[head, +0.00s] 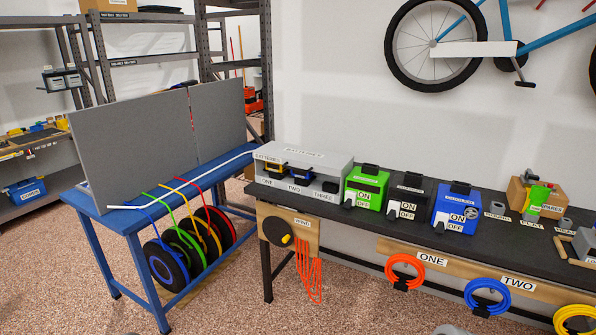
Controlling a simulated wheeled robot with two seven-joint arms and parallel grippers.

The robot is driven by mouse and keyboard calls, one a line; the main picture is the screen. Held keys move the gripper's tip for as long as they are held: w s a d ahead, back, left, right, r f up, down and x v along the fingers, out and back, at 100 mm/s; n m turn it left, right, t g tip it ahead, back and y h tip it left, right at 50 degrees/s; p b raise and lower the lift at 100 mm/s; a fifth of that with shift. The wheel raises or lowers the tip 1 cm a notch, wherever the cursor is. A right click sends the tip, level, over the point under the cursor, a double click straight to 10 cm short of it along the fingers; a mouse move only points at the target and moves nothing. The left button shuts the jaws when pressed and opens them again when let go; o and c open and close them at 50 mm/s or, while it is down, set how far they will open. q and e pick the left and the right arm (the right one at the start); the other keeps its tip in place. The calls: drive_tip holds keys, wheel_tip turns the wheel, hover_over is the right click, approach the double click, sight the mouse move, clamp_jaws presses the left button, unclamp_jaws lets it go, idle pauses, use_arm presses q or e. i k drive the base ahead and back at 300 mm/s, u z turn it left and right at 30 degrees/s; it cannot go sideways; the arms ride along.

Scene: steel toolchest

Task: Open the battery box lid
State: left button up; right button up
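A long grey box (303,170) stands at the left end of the black workbench. Its front has open bays labelled ONE, TWO and THREE. A yellow-and-black block sits in the first bay, a blue-and-black block in the second, and a small dark item by the third. Neither of my grippers shows clearly; a small pale shape at the bottom edge cannot be identified.
Green (366,186), black (407,197) and blue (455,207) ON/OFF boxes stand along the workbench (345,217). Coiled red (405,272), blue (487,297) and yellow (575,321) hoses hang in front. A blue table (130,230) with cable reels stands left; floor between is clear.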

sight(296, 158)
drive_tip(key=k, duration=0.65)
drive_tip(key=z, duration=0.6)
drive_tip(key=i, duration=1.35)
drive_tip(key=u, duration=0.8)
drive_tip(key=i, duration=0.95)
drive_tip(key=u, duration=1.05)
